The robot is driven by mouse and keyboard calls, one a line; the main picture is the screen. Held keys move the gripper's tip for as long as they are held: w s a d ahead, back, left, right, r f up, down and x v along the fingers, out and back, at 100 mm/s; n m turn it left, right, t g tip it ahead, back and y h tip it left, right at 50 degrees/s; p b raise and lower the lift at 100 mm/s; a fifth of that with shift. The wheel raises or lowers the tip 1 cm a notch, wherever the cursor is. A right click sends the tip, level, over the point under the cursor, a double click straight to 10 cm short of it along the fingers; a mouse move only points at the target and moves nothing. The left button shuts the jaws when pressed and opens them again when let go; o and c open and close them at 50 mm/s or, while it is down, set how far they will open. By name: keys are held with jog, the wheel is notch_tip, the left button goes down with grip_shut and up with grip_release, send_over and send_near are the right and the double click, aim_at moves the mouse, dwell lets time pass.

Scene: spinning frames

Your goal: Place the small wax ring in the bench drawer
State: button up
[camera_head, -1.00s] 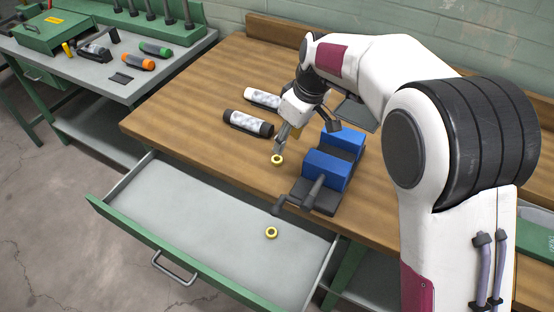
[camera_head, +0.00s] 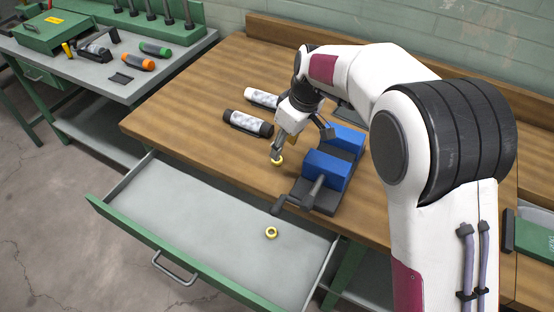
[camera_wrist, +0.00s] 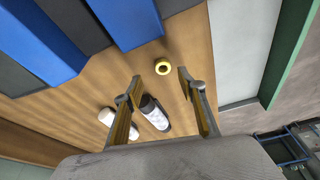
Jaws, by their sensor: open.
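One yellow wax ring (camera_head: 277,160) lies on the wooden bench top, left of the blue vise. It also shows in the wrist view (camera_wrist: 162,66), beyond and between my fingertips. Another yellow ring (camera_head: 271,233) lies in the open bench drawer (camera_head: 190,205). The two look alike in size, so I cannot tell which is the small one. My gripper (camera_head: 282,150) is just above the bench ring, partly covering it in the head view. In the wrist view my gripper (camera_wrist: 158,86) has its two fingers spread, with nothing held between them.
A blue vise (camera_head: 326,170) with a dark handle stands close right of the bench ring. The drawer floor is mostly clear. A grey side bench (camera_head: 110,70) holds tools at left.

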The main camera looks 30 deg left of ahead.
aim_at(280, 160)
jog(key=shift+s+x, duration=0.15)
jog(key=shift+x, duration=0.75)
jog(key=shift+s+x, duration=0.15)
jog(key=shift+x, duration=1.55)
jog(key=shift+a, duration=0.1)
jog(key=c, duration=0.8)
